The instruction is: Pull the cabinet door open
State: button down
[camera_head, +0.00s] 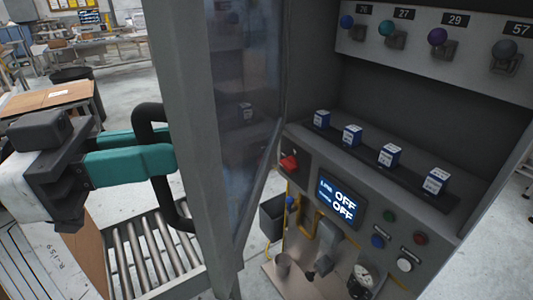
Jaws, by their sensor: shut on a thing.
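The cabinet door (190,110) has a grey frame and a dark glass panel (245,110). It stands swung out from the cabinet (385,170), whose inside shows on the right. A black bow-shaped handle (164,200) sits on the door's outer left face. My gripper (166,148) comes from the left, with its teal fingers shut on the middle of the handle. The fingertips and the grasped stretch of handle are partly hidden.
Inside are coloured knobs (438,37), several small blue-and-white boxes (389,155) and a panel with a display (338,199) reading OFF. A roller conveyor (145,252) lies below the handle. A wooden-topped table (50,98) and a dark bin (72,75) stand behind my gripper.

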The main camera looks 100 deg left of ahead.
jog(key=s+a+m+t+h+b, duration=0.1)
jog(key=s+a, duration=0.3)
jog(key=s, duration=1)
jog(key=shift+m+h+b, duration=0.3)
jog(key=shift+h+b, duration=0.4)
jog(key=shift+a+r, duration=0.1)
jog(key=shift+a, duration=0.05)
jog(key=c, duration=1.2)
grip_release()
jog(key=shift+o, duration=0.2)
